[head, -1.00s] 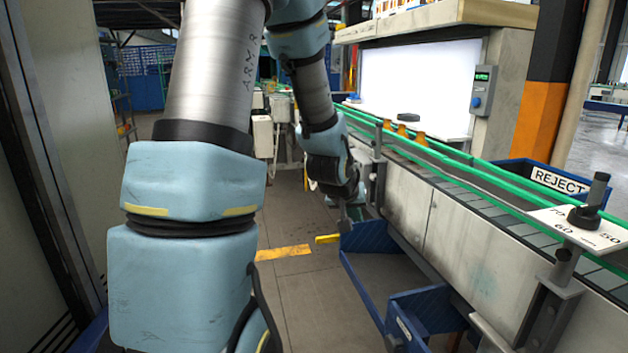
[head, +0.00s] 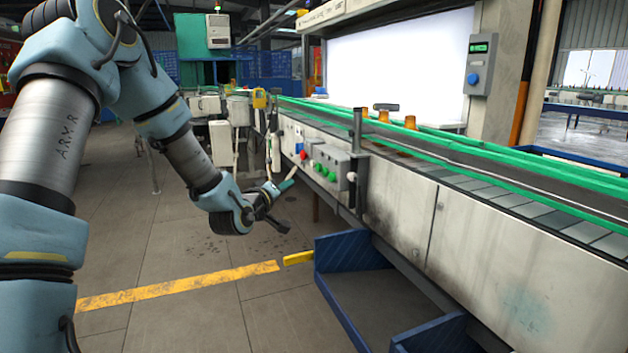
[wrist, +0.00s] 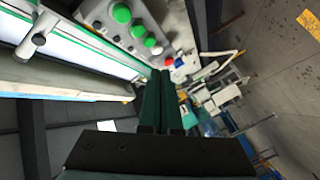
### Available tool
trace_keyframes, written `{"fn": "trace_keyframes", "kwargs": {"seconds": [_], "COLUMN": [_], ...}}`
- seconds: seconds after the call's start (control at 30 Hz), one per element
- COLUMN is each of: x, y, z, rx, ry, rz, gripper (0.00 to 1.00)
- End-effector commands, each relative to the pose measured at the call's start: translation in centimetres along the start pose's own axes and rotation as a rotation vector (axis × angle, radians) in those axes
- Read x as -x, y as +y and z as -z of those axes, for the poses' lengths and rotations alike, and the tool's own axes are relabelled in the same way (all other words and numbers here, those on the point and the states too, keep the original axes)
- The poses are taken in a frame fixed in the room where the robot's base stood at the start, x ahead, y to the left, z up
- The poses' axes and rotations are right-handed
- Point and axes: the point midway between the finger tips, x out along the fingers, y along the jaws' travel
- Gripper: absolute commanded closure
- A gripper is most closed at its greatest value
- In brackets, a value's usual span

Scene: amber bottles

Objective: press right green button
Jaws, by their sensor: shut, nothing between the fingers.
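A grey control box (head: 338,160) is fixed to the near side of the conveyor in the head view. Its front carries green buttons, with the right green button (head: 332,177) at the right end of the row. In the wrist view, the box (wrist: 98,12) is at the top, and the same end button (wrist: 121,13) looks largest, with two more green ones beside it. My gripper (head: 290,184) is shut and empty, in front of and left of the green buttons, apart from them. Its dark green fingers (wrist: 162,74) lie together in the wrist view.
A red button (head: 304,155) and a blue one sit left of the green ones. The conveyor (head: 480,185) with green rails runs along the right. A blue bin (head: 345,250) stands below it. Amber bottles (head: 410,122) stand on the belt. Open floor lies left.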

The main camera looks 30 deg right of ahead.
Motion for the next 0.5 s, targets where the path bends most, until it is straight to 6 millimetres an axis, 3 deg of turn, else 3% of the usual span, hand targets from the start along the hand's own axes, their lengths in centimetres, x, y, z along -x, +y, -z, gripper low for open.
{"fn": "trace_keyframes", "kwargs": {"seconds": [0.27, 0.5], "x": [-0.1, -1.6], "y": [0.1, 1.2], "z": [-0.1, -1.2], "rx": [-0.002, -0.002], "ry": [-0.001, -0.003], "rz": [0.002, 0.001], "gripper": [1.00, 1.00]}}
